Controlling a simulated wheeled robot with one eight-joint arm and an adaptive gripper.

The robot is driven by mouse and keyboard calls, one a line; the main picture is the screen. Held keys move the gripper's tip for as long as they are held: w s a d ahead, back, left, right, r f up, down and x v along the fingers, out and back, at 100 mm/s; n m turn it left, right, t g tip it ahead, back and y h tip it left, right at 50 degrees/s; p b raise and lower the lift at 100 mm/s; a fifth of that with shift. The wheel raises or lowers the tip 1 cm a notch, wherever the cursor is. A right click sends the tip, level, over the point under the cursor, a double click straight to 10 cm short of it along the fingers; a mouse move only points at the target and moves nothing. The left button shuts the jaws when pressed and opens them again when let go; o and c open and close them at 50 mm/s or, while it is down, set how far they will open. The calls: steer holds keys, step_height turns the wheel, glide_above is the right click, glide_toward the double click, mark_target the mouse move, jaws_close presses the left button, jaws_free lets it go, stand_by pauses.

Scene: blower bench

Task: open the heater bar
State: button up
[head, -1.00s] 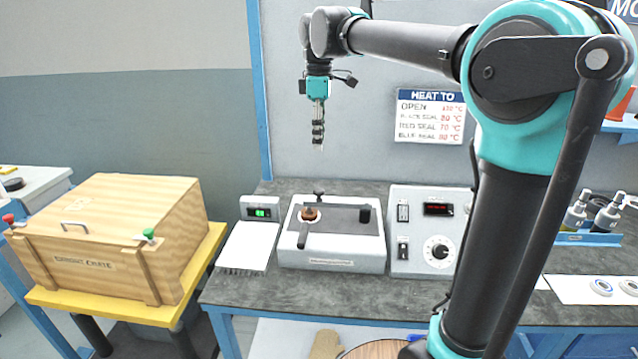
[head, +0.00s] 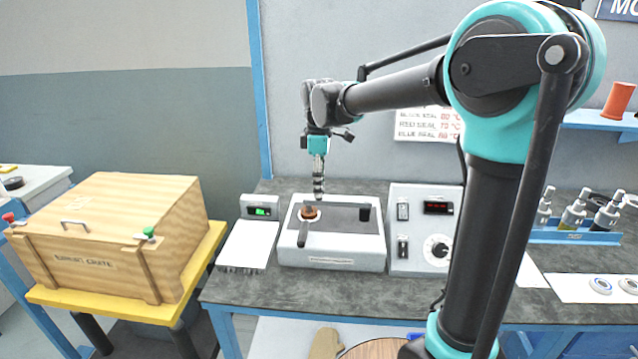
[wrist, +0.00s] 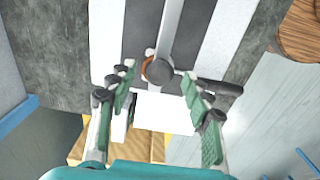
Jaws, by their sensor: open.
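The white bench unit (head: 340,256) has a dark top panel. I cannot tell which part is named the heater bar. In the wrist view the lever (wrist: 170,30) runs up from a dark round end, with the copper-brown ring (wrist: 152,68) around that end. My gripper (head: 318,194) points down just above the copper-brown piece. In the wrist view my gripper (wrist: 160,84) is open, its green-padded fingers on either side of the round end, with nothing held.
A small box with a green display (head: 259,211) and a white pad stand left of the unit. A control box (head: 425,232) with a red display stands close on its right. A wooden crate (head: 120,235) is further left. The bench front (head: 340,290) is clear.

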jaws_close()
stand_by(0.3)
steer(key=shift+w, duration=0.15)
steer(key=w+d+m, duration=1)
steer(key=w+m, duration=0.2)
steer(key=m, duration=0.3)
steer(key=shift+w+d, duration=0.2)
steer(key=shift+d, duration=0.05)
stand_by(0.3)
stand_by(0.4)
